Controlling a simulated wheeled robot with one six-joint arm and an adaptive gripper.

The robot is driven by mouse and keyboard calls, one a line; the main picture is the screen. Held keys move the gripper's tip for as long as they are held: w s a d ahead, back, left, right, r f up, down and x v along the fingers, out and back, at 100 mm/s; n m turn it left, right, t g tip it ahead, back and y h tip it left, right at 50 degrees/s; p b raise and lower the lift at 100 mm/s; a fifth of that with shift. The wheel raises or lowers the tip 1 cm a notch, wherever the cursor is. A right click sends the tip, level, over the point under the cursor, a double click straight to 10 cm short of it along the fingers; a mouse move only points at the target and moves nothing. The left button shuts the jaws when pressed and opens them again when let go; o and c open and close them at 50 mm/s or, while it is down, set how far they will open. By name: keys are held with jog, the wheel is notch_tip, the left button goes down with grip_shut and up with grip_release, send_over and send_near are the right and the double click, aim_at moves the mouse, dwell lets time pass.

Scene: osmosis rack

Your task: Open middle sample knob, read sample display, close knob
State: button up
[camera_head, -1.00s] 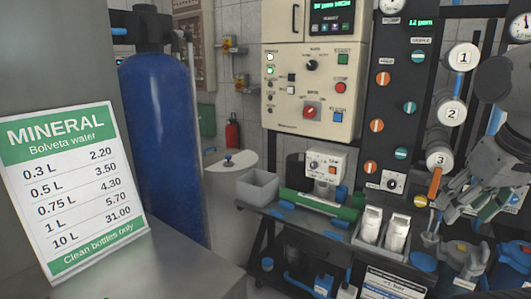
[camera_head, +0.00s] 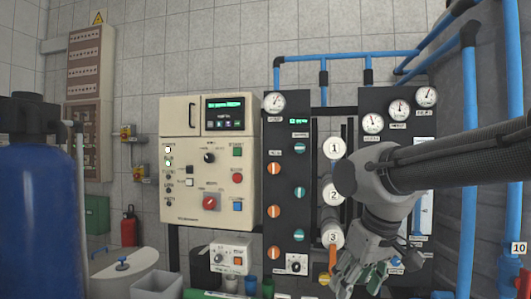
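In the head view, a black panel (camera_head: 287,222) carries a column of orange knobs and a column of green knobs.
White cylinders numbered 1 to 3 (camera_head: 334,148) stand between panel and arm. An orange handle (camera_head: 333,260) is close to my gripper. A beige control cabinet (camera_head: 210,165) is left of the panel. Blue pipes (camera_head: 468,160) run at right. A blue tank (camera_head: 38,215) is far left.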

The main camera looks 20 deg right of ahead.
dwell(0.8)
jog(key=w+a+f+g+y, duration=0.1)
jog(key=w+a+f, duration=0.2)
jog(key=w+f, duration=0.25)
jog(key=w+a+f+g, duration=0.1)
jog(key=w+a+f, duration=0.25)
jog(key=w, duration=0.35)
jog(key=w+f+m+t+h, duration=0.15)
jog(key=w+t, duration=0.25)
jog(key=w, duration=0.7)
jog(key=w+f+m+t, duration=0.2)
jog(key=w+f+t, duration=0.15)
jog(key=w, duration=0.65)
jog(key=m+t+h, duration=0.7)
jog(key=t+h, duration=0.1)
jog(key=h, duration=0.6)
send_near(299, 192)
jog(key=x, duration=0.2)
jog(key=shift+y, duration=0.25)
jog(key=x, duration=0.7)
jog(key=shift+d+r, duration=0.1)
jog(key=shift+d, duration=0.05)
